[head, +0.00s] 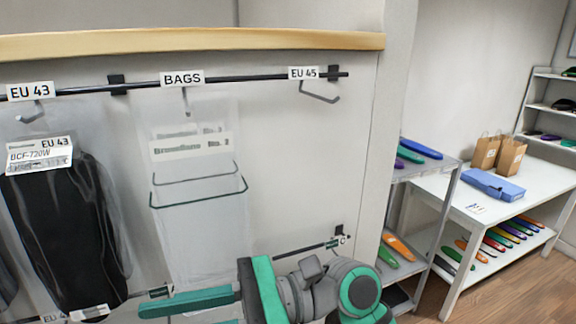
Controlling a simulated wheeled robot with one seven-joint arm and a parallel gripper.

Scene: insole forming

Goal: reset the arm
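My arm reaches into the bottom middle of the head view, and my gripper (188,303) points left in front of the lower part of the wall panel. One long green finger shows clearly, with a small green piece at the bottom edge below it. The lower part of the gripper is cut off by the picture's edge, so the gap between the fingers is hard to judge. No held thing shows at the visible finger.
Clear bags (200,240) hang close behind my gripper, under the BAGS label (182,78). A bagged black item (65,230) hangs at left. The EU 45 hook (320,95) is empty. A shelf rack (440,210) and a white table (440,188) stand at right.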

